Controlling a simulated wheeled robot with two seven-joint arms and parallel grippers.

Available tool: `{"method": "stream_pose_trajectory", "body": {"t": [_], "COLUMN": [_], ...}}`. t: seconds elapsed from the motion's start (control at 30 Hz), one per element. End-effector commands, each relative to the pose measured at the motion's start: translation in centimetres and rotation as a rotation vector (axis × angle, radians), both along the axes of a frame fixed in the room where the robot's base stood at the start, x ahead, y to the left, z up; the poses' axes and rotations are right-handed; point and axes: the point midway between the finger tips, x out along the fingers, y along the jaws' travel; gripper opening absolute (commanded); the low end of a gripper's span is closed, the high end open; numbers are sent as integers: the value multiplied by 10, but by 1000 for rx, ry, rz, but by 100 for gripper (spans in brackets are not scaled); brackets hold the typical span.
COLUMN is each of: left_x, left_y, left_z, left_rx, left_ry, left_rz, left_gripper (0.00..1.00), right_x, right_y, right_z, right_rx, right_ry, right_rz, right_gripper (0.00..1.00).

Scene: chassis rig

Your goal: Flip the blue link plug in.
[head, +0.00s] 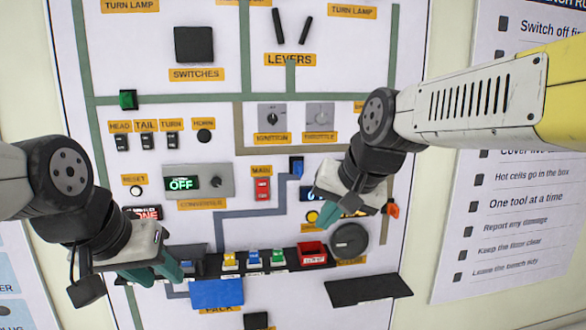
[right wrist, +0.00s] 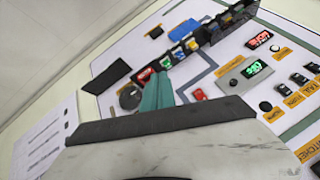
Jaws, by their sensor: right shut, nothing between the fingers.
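A small blue plug (head: 297,167) sits on the panel at the upper end of a grey painted line, right of the red MAIN switch; I take it for the blue link plug. Whether it is seated is too small to tell. My right gripper (head: 328,214) is shut and empty, in front of the panel to the lower right of this plug. Its teal fingers (right wrist: 158,94) are together in the right wrist view. My left gripper (head: 166,280) appears open and empty, in front of the panel's lower left, with its teal fingers apart.
A black rack holds yellow, blue (head: 254,258) and green plugs beside a red bin (head: 312,254). Below it is a blue pack (head: 217,293). A round dark knob (head: 349,241) and a black shelf (head: 368,289) are at lower right. The converter display (head: 182,183) reads OFF.

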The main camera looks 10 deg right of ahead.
Motion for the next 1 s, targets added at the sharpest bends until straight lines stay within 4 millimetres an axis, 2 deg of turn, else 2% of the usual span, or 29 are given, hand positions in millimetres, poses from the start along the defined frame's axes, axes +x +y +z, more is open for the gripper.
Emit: {"method": "stream_pose_trajectory", "body": {"t": [0.03,0.2,0.3,0.43,0.5,0.63,1.0], "left_x": [0,0,0,0,0,0,0], "left_y": [0,0,0,0,0,0,0], "left_z": [0,0,0,0,0,0,0], "left_rx": [0,0,0,0,0,0,0], "left_ry": [0,0,0,0,0,0,0], "left_rz": [0,0,0,0,0,0,0], "left_gripper": [36,36,36,36,36,36,36], "right_x": [26,108,149,188,202,214,216], "right_y": [-4,-20,-30,-40,-43,-47,-47], "right_z": [13,49,63,74,78,81,80], "right_rx": [62,300,423,549,594,637,643], "right_ry": [5,13,14,16,15,14,16], "right_rz": [-91,-416,-577,-729,-782,-831,-838], "right_gripper": [0,0,0,0,0,0,0]}}
